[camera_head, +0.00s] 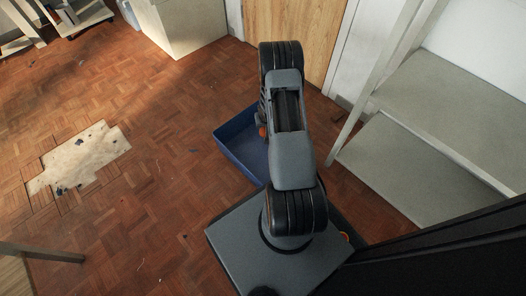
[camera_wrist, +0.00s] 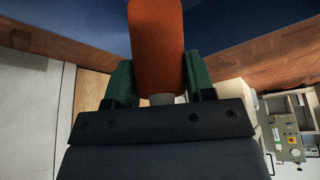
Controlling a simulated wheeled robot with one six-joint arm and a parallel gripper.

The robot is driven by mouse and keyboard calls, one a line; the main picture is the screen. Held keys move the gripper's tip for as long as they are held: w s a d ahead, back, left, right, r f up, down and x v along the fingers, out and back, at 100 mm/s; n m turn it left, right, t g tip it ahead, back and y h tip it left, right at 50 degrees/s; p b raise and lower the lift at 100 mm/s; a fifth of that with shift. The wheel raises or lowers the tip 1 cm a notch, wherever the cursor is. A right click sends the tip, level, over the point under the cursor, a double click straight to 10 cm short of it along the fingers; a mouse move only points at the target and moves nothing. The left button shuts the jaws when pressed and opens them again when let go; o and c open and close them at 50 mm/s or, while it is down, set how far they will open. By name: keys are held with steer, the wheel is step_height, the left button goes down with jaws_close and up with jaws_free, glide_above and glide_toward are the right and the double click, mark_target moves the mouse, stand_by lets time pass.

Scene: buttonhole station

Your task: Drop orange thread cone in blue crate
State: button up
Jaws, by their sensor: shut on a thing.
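The orange thread cone (camera_wrist: 157,45) is between the green fingers of my gripper (camera_wrist: 159,76) in the wrist view. The gripper is shut on it, near a pale end piece. A small orange patch of the cone also shows in the head view (camera_head: 262,131), beside my arm. The blue crate (camera_head: 234,157) stands on the floor, partly hidden by my arm. The cone appears over the crate in the head view; its exact height cannot be told. Blue crate surfaces (camera_wrist: 240,22) lie behind the cone in the wrist view. My arm hides most of the gripper in the head view.
A grey shelf unit (camera_head: 400,172) stands right of the crate. A wooden door (camera_head: 290,30) and a pale cabinet (camera_head: 180,25) are behind it. The parquet floor to the left is open, with a bare patch (camera_head: 80,160). A table corner (camera_head: 15,275) shows at lower left.

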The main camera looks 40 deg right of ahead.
steer(key=shift+f, duration=0.5)
steer(key=o, duration=1)
steer(key=p+v, duration=0.6)
steer(key=v, duration=0.7)
steer(key=shift+s+a+r, duration=0.1)
steer(key=shift+r, duration=0.3)
